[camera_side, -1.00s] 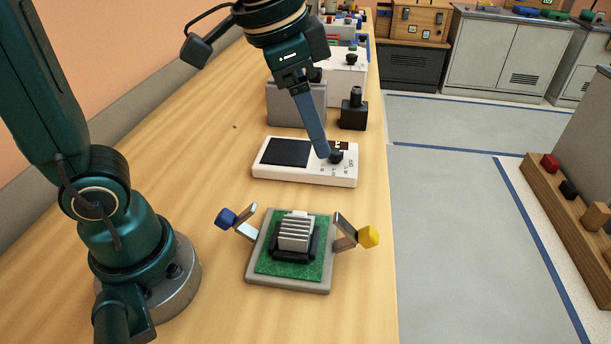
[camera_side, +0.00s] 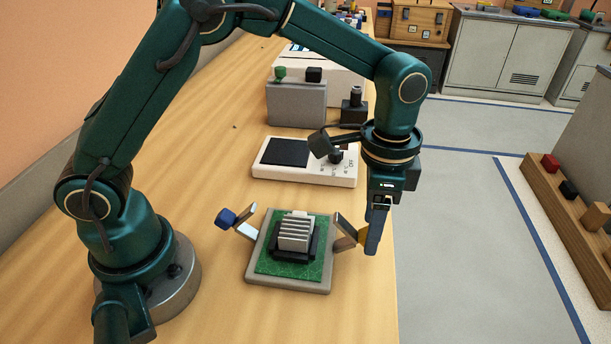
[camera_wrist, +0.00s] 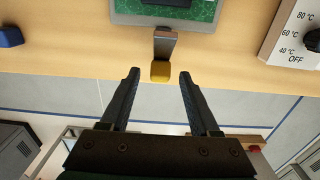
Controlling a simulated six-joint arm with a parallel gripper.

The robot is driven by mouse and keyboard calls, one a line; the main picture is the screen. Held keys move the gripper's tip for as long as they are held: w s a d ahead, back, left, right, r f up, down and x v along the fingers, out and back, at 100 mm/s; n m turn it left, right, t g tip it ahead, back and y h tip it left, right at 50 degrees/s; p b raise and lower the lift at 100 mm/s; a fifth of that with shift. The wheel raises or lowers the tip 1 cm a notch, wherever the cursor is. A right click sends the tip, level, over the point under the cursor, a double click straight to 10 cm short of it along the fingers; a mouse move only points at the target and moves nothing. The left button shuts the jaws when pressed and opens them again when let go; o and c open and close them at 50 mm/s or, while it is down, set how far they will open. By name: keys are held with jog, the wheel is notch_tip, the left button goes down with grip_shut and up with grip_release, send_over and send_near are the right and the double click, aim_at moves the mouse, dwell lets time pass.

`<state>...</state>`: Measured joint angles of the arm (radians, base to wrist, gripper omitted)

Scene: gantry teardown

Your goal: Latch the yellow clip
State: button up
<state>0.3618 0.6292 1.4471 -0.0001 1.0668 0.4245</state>
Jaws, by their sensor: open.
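The yellow clip (camera_wrist: 161,71) is a metal lever with a yellow tip, standing raised and tilted outward at the right side of the board (camera_side: 292,277) in the side view. Its tip is mostly hidden there behind my gripper (camera_side: 372,248). In the wrist view my gripper (camera_wrist: 159,76) is open, with the yellow tip between the fingertips and visible gaps on both sides. The blue clip (camera_side: 228,218) is raised and tilted outward at the board's left. A finned grey heatsink (camera_side: 295,232) sits on the green board between the clips.
A white hot plate (camera_side: 275,172) with a dial stands behind the board. A grey box (camera_side: 296,104) and a dark block (camera_side: 353,110) are farther back. The table's edge runs close to the yellow clip's right.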

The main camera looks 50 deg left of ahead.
jog(key=shift+f, duration=0.8)
grip_shut()
jog(key=shift+r, duration=0.1)
dwell(0.8)
